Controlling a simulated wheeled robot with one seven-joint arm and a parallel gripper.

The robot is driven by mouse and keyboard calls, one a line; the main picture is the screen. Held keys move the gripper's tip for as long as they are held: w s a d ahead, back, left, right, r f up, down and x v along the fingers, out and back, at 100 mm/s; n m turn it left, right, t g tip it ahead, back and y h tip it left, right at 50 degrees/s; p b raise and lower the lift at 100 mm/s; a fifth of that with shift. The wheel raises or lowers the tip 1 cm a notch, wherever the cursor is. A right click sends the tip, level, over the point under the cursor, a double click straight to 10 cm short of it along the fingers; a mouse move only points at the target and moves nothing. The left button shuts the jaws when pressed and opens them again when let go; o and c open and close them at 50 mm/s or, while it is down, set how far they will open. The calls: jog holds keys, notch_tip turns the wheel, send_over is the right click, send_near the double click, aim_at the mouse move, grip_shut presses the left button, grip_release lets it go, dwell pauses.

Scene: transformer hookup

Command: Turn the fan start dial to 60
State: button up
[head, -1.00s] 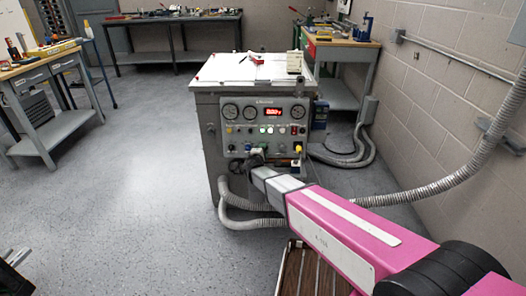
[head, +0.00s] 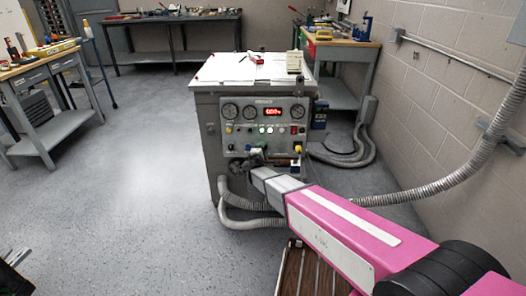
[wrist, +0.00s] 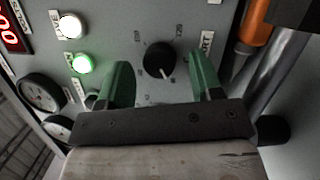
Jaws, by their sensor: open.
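A round black dial (wrist: 159,60) with a white pointer line sits on the grey control panel in the wrist view. The pointer is toward the lower right of the picture. My gripper (wrist: 160,68) is open, with one green finger on each side of the dial and a visible gap to both. In the head view my gripper (head: 254,158) is at the panel's lower middle and hides the dial.
The grey cabinet (head: 208,148) carries gauges, a red display (head: 271,111) and lit buttons. In the wrist view a lit green button (wrist: 83,63) is left of the dial, and an orange part (wrist: 256,28) is at right. Hoses (head: 240,224) run at the cabinet's foot.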

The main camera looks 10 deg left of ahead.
jog(key=s, duration=1)
jog(key=shift+s+a+r, duration=0.15)
jog(key=shift+s+a, duration=0.1)
jog(key=shift+a, duration=0.1)
